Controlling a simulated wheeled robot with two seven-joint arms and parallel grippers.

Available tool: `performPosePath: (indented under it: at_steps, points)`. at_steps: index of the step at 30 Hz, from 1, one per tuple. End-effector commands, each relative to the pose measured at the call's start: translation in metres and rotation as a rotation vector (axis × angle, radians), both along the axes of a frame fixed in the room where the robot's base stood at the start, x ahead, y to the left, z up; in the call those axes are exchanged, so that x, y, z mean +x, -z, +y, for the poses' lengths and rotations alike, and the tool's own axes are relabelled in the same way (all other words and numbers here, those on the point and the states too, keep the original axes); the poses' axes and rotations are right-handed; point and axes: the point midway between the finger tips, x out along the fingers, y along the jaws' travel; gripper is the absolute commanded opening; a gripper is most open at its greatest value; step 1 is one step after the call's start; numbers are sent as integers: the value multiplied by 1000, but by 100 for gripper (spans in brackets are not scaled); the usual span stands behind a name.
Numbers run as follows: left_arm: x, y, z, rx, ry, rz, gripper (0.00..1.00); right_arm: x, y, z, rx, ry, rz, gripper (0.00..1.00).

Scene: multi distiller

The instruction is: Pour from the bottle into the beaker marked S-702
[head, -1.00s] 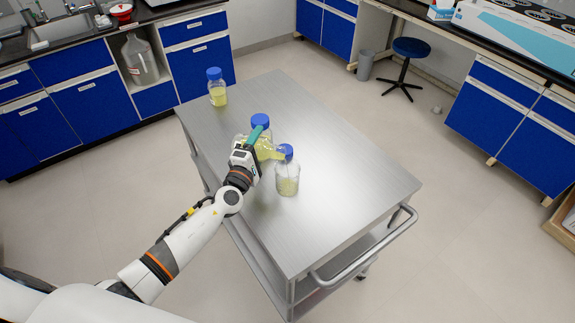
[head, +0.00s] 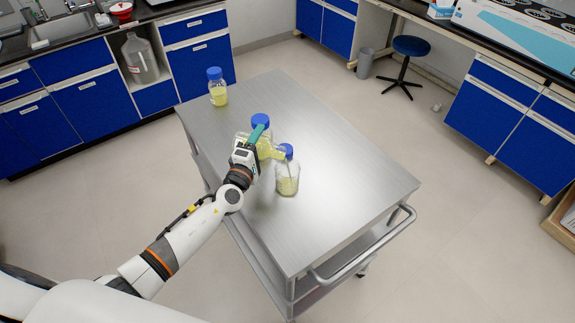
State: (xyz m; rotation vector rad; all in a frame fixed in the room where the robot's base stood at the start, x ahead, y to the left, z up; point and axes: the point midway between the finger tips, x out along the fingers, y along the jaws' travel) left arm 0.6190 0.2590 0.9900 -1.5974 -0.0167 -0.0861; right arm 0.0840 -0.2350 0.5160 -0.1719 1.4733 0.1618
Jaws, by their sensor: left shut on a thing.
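My left gripper (head: 255,138) has teal fingers shut on a tilted clear glass vessel holding yellow liquid (head: 268,151); its mouth end points right. That end is over or beside the top of a clear glass vessel (head: 287,182) standing upright on the cart, with a blue top and pale yellow liquid low inside. Another blue-capped bottle (head: 261,121) stands just behind the gripper, partly hidden. A third blue-capped bottle (head: 217,96) with yellow liquid stands at the cart's far left corner. No S-702 marking is readable on any vessel. My right gripper is not in view.
The metal cart (head: 345,190) has free surface to the right and front, and a rail handle (head: 370,250) at its near right end. Blue cabinets line the back and right. A stool (head: 408,50) and grey bin (head: 365,63) stand beyond the cart.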

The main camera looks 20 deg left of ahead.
Motion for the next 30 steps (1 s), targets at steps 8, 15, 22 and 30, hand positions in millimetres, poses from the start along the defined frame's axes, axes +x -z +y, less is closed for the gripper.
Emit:
performPosePath:
  at_steps: [8, 15, 22, 30]
  points:
    - [0, -2, 0, 17, 0, -4, 27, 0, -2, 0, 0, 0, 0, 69]
    - [0, -1, -1, 31, -1, -4, 27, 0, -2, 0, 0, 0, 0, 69]
    - [0, -1, -1, 42, -1, -5, 27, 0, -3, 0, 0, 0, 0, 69]
    - [0, -1, -1, 56, -1, -5, 27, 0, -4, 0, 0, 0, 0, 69]
